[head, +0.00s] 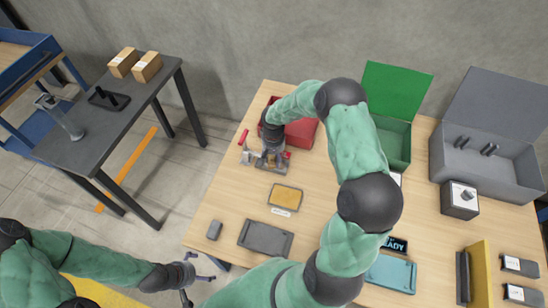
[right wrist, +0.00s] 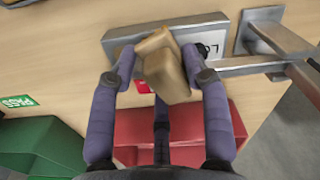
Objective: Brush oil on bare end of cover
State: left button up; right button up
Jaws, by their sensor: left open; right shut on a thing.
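My right gripper (head: 268,162) is over a grey metal fixture at the back left of the wooden table. In the right wrist view, the right gripper (right wrist: 163,72) is shut on a tan, angular block (right wrist: 166,70), tilted between its fingers. Whether this block is a brush or another tool I cannot tell. The block is in front of a grey plate with a partly hidden label (right wrist: 205,48). A shallow tray with an amber surface (head: 286,194) lies near the table's left middle; it may hold the oil. My left gripper (head: 190,272) is open and empty, off the table's front left. I cannot clearly identify the cover.
A red bin (head: 301,131) is behind the right gripper. A green open box (head: 395,140) and a grey open case (head: 480,165) stand at the back. A dark flat tray (head: 265,239) and a teal plate (head: 391,274) lie nearer. A side table (head: 110,125) stands left.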

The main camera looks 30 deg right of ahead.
jog(key=shift+s+d+r, duration=0.2)
jog(key=shift+d+r, duration=0.3)
jog(key=shift+d, duration=0.25)
jog(key=shift+s+d+f, duration=0.15)
jog(key=shift+s+d, duration=0.05)
jog(key=shift+s, duration=0.2)
jog(key=shift+s+d+f, duration=0.1)
jog(key=shift+s+d, duration=0.1)
jog(key=shift+s, duration=0.2)
jog(key=shift+s+d+f+p, duration=0.1)
jog(key=shift+s+d+p, duration=0.05)
jog(key=shift+s+d, duration=0.45)
jog(key=shift+s+d+p, duration=0.15)
jog(key=shift+s+d, duration=0.2)
jog(key=shift+s, duration=0.35)
notch_tip(320, 180, up, 6)
jog(key=p, duration=0.4)
jog(key=shift+r+p, duration=1.05)
jog(key=shift+r, duration=0.45)
